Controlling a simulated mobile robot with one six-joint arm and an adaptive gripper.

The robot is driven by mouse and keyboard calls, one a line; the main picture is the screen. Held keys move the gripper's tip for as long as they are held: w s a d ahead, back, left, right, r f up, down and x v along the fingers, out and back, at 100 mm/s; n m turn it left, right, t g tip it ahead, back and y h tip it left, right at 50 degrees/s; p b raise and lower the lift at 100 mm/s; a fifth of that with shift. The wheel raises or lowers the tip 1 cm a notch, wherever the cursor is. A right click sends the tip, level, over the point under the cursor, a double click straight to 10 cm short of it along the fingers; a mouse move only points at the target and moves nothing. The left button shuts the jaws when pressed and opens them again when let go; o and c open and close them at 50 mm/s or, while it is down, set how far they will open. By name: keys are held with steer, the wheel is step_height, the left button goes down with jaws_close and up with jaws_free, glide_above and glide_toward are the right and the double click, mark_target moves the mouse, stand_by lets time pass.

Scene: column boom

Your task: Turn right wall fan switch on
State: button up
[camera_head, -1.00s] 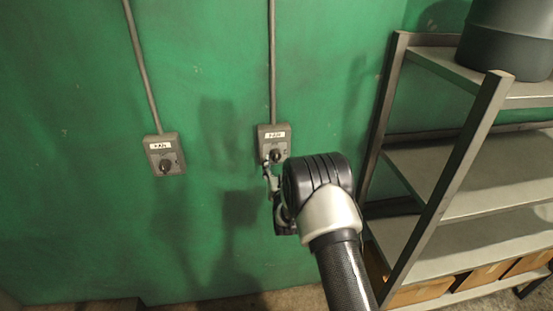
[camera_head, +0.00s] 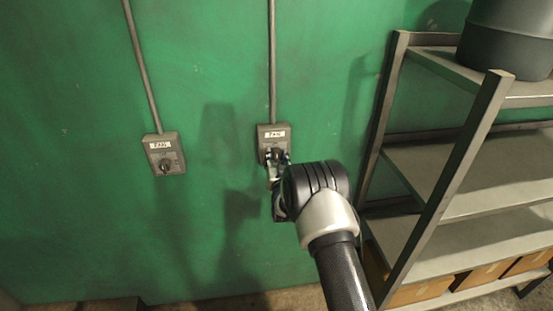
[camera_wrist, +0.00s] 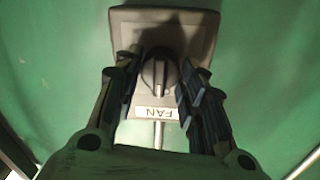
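The right wall fan switch (camera_head: 273,132) is a grey box with a white "FAN" label on the green wall, below a vertical conduit. In the wrist view the same switch box (camera_wrist: 190,30) appears upside down, with its dark round knob (camera_wrist: 155,75) in the middle. My gripper (camera_head: 278,158) is at the lower part of this switch. In the wrist view my gripper (camera_wrist: 156,78) is open, with one finger on each side of the knob and a gap visible on both sides. In the head view the gripper mostly hides the knob.
A second fan switch (camera_head: 164,153) is on the wall to the left. A metal shelf (camera_head: 440,170) stands close on the right, with a dark bin (camera_head: 508,40) on top and cardboard boxes (camera_head: 420,290) at the bottom. The wall between the switches is clear.

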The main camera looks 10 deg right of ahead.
steer(key=c, duration=0.6)
steer(key=shift+o, duration=0.2)
steer(key=shift+m+b, duration=0.3)
steer(key=shift+b, duration=0.15)
steer(key=m+b, duration=0.3)
steer(key=b, duration=0.2)
steer(key=shift+d+f+b, duration=0.1)
steer(key=shift+f+b, duration=0.1)
steer(key=shift+b, duration=0.1)
steer(key=m+b, duration=0.4)
steer(key=b, duration=0.2)
steer(key=shift+m, duration=0.4)
steer(key=m+b, duration=0.2)
steer(key=b, duration=0.1)
steer(key=m+b, duration=0.3)
steer(key=shift+d+g+y+b, duration=0.15)
steer(key=shift+g+y+b, duration=0.15)
steer(key=shift+b, duration=0.1)
steer(key=shift+m+b, duration=1.6)
steer(key=shift+m, duration=0.3)
steer(key=shift+r, duration=0.1)
